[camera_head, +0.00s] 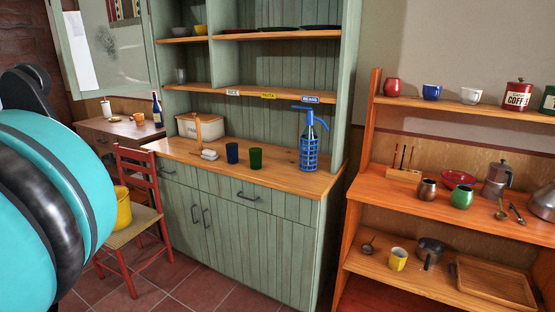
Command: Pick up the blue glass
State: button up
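A small dark blue glass (232,153) stands upright on the wooden counter of the green cabinet, near the middle of the view. A dark green glass (256,158) of similar size stands just to its right, with a small gap between them. The large teal and black part at the left edge is my own arm. My gripper is not in view, so I cannot see what it holds.
A blue siphon bottle (309,145) stands right of the glasses, a cream bin (201,126) behind left. The counter (283,181) is clear in front. A red chair (139,211) with a yellow pot (123,208) stands left; an orange shelf (390,186) stands right.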

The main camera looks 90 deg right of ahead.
aim_at(231, 148)
jog(key=z, duration=2.95)
